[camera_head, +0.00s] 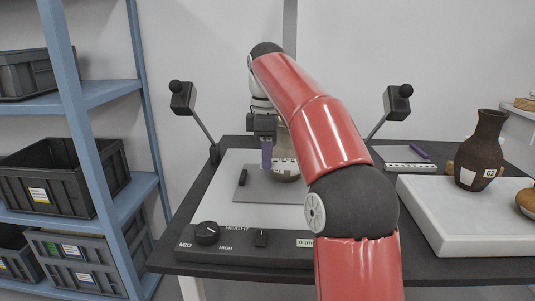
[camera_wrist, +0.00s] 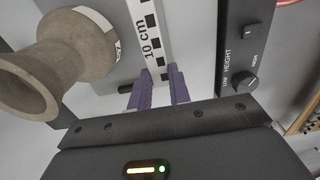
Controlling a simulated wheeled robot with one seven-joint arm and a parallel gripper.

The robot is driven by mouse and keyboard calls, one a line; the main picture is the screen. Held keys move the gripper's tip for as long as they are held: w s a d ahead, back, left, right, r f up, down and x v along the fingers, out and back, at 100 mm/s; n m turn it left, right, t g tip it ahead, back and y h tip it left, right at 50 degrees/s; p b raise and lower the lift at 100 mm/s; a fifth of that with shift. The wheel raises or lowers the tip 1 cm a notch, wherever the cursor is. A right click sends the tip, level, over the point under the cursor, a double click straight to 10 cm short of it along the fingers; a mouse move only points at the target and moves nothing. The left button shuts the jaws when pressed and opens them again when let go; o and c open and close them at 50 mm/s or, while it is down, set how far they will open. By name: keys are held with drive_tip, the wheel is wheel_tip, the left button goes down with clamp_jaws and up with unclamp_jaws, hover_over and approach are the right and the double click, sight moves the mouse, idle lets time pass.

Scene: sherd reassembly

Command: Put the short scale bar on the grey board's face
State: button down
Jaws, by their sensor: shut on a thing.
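My gripper (camera_head: 266,158) has purple fingers and is above the grey board (camera_head: 252,194) on the copy stand. In the wrist view my gripper (camera_wrist: 160,72) is shut on the short scale bar (camera_wrist: 151,38), a white strip with black squares and "10 cm" printed on it. A beige vessel (camera_wrist: 72,48) with a flared mouth and a label is close beside the bar, apart from the fingers. In the head view my arm hides part of that area. I cannot tell whether the bar touches the board.
The copy stand (camera_head: 215,207) has a knob (camera_head: 206,233), a switch and two lamps (camera_head: 182,98) (camera_head: 397,102). A small black block (camera_head: 243,177) is at the board's left.

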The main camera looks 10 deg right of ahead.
sight(268, 198)
drive_tip(key=shift+s+f, duration=0.15)
drive_tip(key=shift+f, duration=1.4)
drive_tip(key=shift+f+b, duration=1.75)
drive_tip(key=shift+f, duration=0.8)
drive_tip(key=c, duration=0.7)
unclamp_jaws()
drive_tip(key=shift+c, duration=0.2)
wheel_tip(268, 198, up, 2)
drive_tip(key=p, duration=0.3)
drive_tip(key=shift+r, duration=2.45)
